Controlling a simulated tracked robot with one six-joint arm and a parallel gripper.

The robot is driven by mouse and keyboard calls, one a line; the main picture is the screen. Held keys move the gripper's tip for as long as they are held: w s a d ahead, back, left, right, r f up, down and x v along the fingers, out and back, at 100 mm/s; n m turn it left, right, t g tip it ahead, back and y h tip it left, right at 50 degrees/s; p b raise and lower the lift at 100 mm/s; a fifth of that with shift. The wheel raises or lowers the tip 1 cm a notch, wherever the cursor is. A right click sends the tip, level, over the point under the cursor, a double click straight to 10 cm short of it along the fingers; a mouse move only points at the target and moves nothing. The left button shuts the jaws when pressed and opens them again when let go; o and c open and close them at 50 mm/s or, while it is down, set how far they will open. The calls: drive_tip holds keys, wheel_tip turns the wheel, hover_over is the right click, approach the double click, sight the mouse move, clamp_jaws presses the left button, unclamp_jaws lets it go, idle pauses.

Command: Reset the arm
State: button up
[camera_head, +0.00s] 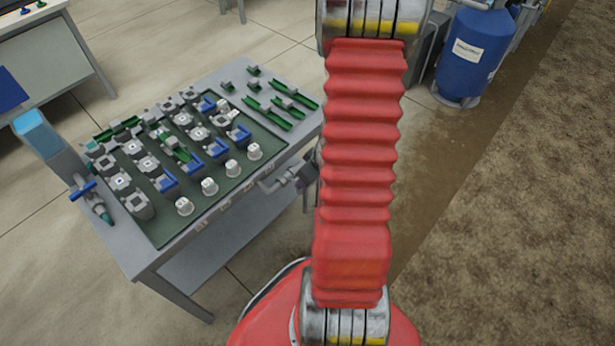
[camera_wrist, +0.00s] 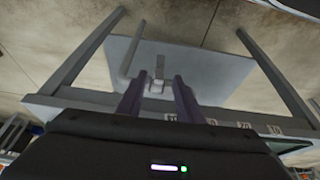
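A pale grey fitting with an upright tab (camera_wrist: 158,76) appears between or beyond the fingertips. I cannot tell whether they touch it.
The grey worktable (camera_head: 150,262) carries a dark green mat with several grey, blue and white fittings. A blue tank (camera_head: 470,55) stands at the back right. Brown ground at right is clear.

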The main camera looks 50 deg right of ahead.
drive_tip(key=shift+s+r, duration=0.15)
drive_tip(key=shift+r, duration=0.15)
idle(0.5)
